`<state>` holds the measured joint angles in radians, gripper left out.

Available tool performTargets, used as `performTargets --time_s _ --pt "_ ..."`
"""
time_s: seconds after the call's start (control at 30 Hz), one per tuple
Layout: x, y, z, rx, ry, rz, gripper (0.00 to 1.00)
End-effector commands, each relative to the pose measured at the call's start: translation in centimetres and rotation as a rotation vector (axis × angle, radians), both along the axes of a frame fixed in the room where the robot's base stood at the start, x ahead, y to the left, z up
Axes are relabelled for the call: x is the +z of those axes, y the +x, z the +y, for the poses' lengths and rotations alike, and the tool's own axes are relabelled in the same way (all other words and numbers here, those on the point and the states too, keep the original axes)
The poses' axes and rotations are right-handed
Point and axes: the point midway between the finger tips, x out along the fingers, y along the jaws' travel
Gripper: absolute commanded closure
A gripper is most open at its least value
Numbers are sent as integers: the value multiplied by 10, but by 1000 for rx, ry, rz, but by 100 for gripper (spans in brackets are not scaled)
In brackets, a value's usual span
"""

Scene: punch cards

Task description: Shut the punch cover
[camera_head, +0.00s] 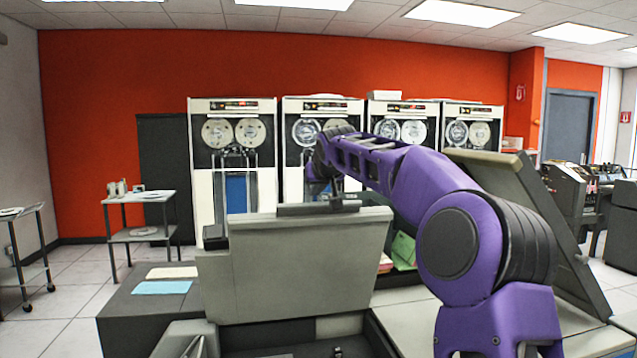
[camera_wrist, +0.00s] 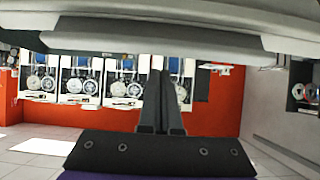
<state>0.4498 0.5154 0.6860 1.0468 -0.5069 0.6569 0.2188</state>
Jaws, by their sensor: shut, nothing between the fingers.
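A grey panel (camera_head: 300,262), which looks like the punch cover, stands raised in the middle of the head view, with a dark strip along its top edge. My purple arm reaches over from the right. My gripper (camera_head: 322,190) is at the far side of the panel's top edge, and its fingertips are hard to make out there. In the wrist view my gripper (camera_wrist: 162,76) is shut and empty, its dark fingers together. A grey edge of the machine (camera_wrist: 160,38) spans the top of that view, close beyond the fingertips. I cannot tell whether they touch it.
A second, tilted grey panel (camera_head: 540,220) stands open at the right, behind my arm. Blue and cream cards (camera_head: 162,287) lie on the dark surface at left. Green cards (camera_head: 404,250) sit right of the raised panel. Tape cabinets (camera_head: 235,180) line the back. A small cart (camera_head: 140,198) stands left.

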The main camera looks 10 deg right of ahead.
Motion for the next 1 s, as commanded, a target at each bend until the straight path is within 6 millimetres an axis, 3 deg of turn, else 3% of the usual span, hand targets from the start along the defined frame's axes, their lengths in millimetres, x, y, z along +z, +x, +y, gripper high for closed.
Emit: performTargets --time_s 0.33,1.0 --pt "-10 -28 -1 -1 -1 -1 100" --pt "-16 -31 -3 -2 -1 -19 100"
